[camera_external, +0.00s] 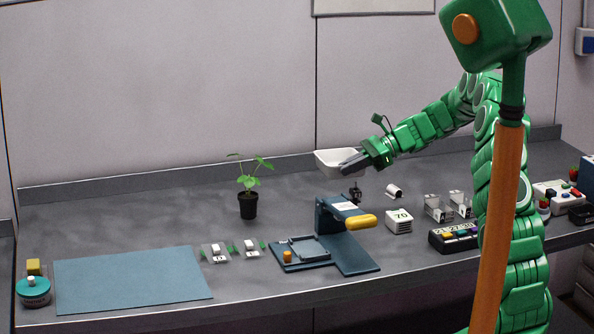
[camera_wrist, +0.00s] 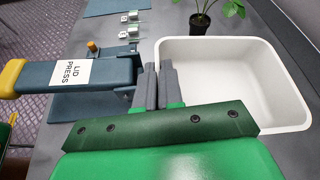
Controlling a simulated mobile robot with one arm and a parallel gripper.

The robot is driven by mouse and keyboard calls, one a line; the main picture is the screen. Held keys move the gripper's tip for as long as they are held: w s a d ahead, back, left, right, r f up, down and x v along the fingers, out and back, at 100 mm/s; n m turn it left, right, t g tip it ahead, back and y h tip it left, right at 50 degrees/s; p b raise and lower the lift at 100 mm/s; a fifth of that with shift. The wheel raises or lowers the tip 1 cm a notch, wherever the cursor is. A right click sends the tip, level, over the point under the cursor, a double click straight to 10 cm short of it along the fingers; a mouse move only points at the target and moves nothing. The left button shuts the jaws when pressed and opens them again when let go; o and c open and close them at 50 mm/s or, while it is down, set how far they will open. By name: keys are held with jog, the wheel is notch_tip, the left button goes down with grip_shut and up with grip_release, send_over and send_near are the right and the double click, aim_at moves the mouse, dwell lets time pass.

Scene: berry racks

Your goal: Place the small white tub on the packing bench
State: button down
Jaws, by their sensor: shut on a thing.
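The small white tub (camera_external: 330,161) is held in the air above the back part of the grey packing bench (camera_external: 130,205). My gripper (camera_external: 352,163) is shut on the tub's near rim. In the wrist view the tub (camera_wrist: 225,75) looks empty, with its open top facing up, and the gripper fingers (camera_wrist: 158,88) meet at its left edge. The tub looks level and clear of the bench top. The exact height above the bench is hard to tell.
A blue lid press (camera_external: 345,240) with a yellow handle stands below and in front of the tub. A potted seedling (camera_external: 248,200) is to the left. A blue-green mat (camera_external: 130,278) lies bare at the front left. Small boxes (camera_external: 399,221) and devices crowd the right.

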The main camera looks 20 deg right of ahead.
jog(key=s+a+n+g, duration=0.1)
jog(key=s+a, duration=0.4)
jog(key=a, duration=0.6)
jog(key=s+a+n+g, duration=0.1)
jog(key=s+a, duration=0.4)
jog(key=a, duration=0.7)
jog(key=s+a+n+g, duration=0.4)
jog(key=s+a, duration=1.3)
jog(key=s, duration=0.3)
send_over(175, 290)
jog(key=s+d, duration=0.1)
jog(key=shift+h, duration=0.4)
notch_tip(175, 290, down, 8)
jog(key=shift+r, duration=0.1)
jog(key=shift+w+a+f, duration=0.4)
jog(key=shift+a+f, duration=0.1)
jog(key=shift+f, duration=1.85)
jog(key=shift+f, duration=0.1)
